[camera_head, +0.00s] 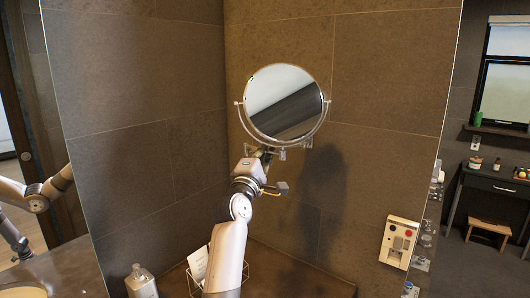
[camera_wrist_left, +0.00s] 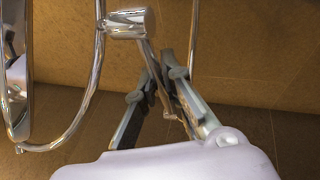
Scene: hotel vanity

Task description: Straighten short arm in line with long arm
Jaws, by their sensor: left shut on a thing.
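A round magnifying mirror (camera_head: 285,103) in a chrome U-shaped yoke stands out from the tiled wall. Its folding arm is mostly hidden behind my left gripper (camera_head: 264,153) in the head view. In the left wrist view the yoke (camera_wrist_left: 85,112) joins a chrome cylinder (camera_wrist_left: 130,22), and a thin chrome arm (camera_wrist_left: 157,82) runs down from it between my fingers. My left gripper (camera_wrist_left: 160,72) is shut on this arm just below the mirror. I cannot tell the short arm from the long arm or see the angle between them. My right gripper is not in view.
A wall unit with buttons (camera_head: 400,242) is at the right. A wire rack (camera_head: 196,272) and a bottle (camera_head: 140,282) stand below on the counter. A large mirror panel at the left reflects my arm. The wall right of the round mirror is clear.

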